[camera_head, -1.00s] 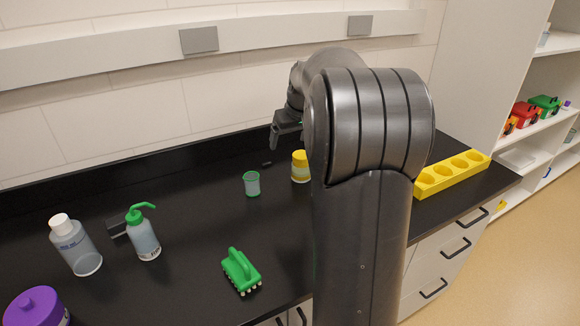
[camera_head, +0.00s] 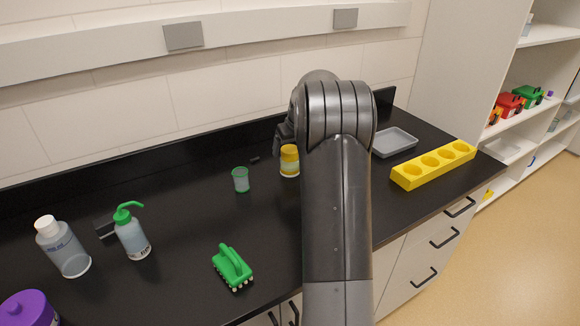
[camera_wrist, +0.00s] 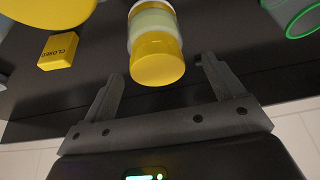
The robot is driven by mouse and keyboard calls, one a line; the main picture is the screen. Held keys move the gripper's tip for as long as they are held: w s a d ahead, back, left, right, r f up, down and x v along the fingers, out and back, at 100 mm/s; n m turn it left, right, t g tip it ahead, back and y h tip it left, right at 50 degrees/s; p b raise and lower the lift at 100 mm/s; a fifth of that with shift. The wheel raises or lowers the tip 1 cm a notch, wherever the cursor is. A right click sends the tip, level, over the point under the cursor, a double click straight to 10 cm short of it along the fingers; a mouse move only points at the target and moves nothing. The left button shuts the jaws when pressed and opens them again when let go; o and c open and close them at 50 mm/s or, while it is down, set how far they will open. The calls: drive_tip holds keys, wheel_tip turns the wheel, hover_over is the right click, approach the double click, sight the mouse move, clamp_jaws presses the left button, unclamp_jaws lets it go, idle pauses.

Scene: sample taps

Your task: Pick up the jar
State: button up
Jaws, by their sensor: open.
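The jar (camera_head: 289,161) has a yellow lid and a pale band and stands on the black bench, just left of my arm in the head view. It also shows in the wrist view (camera_wrist: 157,52), lid towards the camera, upright-looking. My gripper (camera_wrist: 163,72) is open and empty. Its two fingers lie to either side of the lid in the picture, with the jar a little beyond the fingertips. In the head view my arm hides most of the gripper, and only a dark part shows above the jar.
A green-rimmed cup (camera_head: 241,180) stands left of the jar. A yellow block marked CLOSED (camera_wrist: 58,50) lies near it. A yellow rack (camera_head: 433,166) and grey tray (camera_head: 394,143) are at right. Bottles and a green brush (camera_head: 232,267) stand at left.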

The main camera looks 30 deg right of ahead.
drive_tip(key=x, duration=0.4)
drive_tip(key=shift+d+f, duration=0.1)
drive_tip(key=shift+f, duration=0.1)
drive_tip(key=c, duration=1.2)
